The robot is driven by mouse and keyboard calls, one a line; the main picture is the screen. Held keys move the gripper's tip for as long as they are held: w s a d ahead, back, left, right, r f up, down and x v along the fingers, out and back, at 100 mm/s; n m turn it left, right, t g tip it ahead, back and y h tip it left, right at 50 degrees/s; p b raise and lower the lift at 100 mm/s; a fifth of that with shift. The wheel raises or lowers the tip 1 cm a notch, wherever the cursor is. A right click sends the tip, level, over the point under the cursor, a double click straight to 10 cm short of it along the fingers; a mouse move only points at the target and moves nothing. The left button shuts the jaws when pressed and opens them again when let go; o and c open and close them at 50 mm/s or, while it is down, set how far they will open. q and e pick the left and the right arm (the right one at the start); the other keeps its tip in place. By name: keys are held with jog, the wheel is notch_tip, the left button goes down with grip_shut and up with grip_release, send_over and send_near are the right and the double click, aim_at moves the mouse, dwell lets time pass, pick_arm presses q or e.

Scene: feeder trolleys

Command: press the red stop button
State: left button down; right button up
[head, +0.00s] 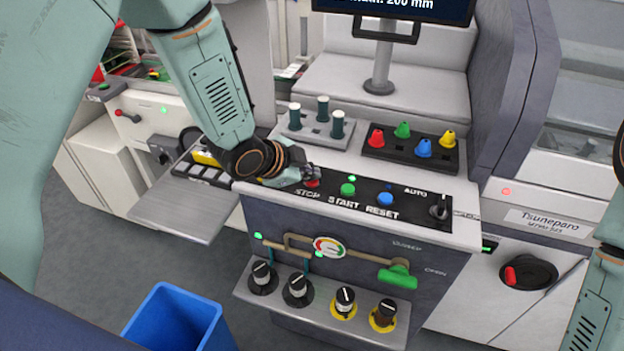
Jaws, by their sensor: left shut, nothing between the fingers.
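The red stop button (312,183) sits on the black panel strip above the word STOP, at the left end of the row. Only part of it shows beside my gripper. My left gripper (314,172) is shut and empty, with its fingertips right at the button in the picture. I cannot tell whether they touch it. The green START button (348,189) and the blue RESET button (385,199) are to its right. My right gripper is not in view; only part of my right arm shows at the right edge.
Right of the buttons is a black AUTO switch (439,208). Behind stand a holder with grey-green pegs (322,110) and a black tray (375,155) of coloured nozzles. Below are a green valve handle (398,276) and several knobs. A blue bin (172,318) stands on the floor.

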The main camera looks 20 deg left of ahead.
aim_at(309, 182)
pick_arm(q)
jog(key=shift+f, duration=0.25)
jog(key=shift+r, duration=0.1)
dwell(0.4)
jog(key=shift+r+p, duration=0.65)
jog(key=shift+r, duration=0.2)
jog(key=shift+r+p, duration=0.65)
notch_tip(309, 182, up, 4)
jog(key=p, duration=0.3)
jog(key=shift+f, duration=0.1)
jog(key=shift+f, duration=0.15)
